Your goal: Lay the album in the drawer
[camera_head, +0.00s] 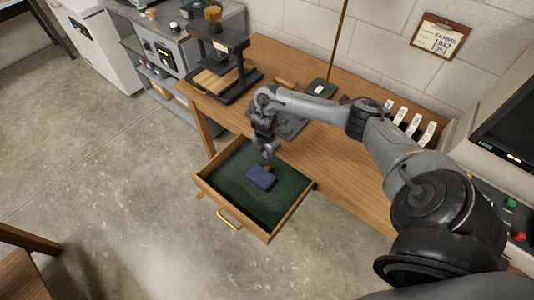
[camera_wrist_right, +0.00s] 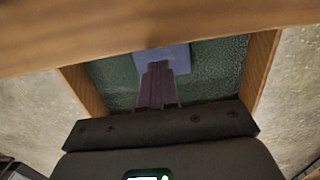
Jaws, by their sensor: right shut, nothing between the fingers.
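The blue album (camera_head: 260,179) lies flat on the green lining of the open wooden drawer (camera_head: 236,224). In the right wrist view, part of the album (camera_wrist_right: 178,54) shows behind my fingers, on the drawer's green lining (camera_wrist_right: 218,75). My right gripper (camera_head: 267,151) points down just above the album's back edge. Its fingers (camera_wrist_right: 157,78) are shut together with nothing between them. The head view does not clearly show whether the fingertips touch the album. My left gripper is not in view.
The drawer sticks out from a wooden desk (camera_head: 345,172), and my right arm reaches across the desktop. A black stand (camera_head: 222,60) is at the desk's left end. White-labelled items (camera_head: 410,124) stand near the wall. The drawer lining around the album is clear.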

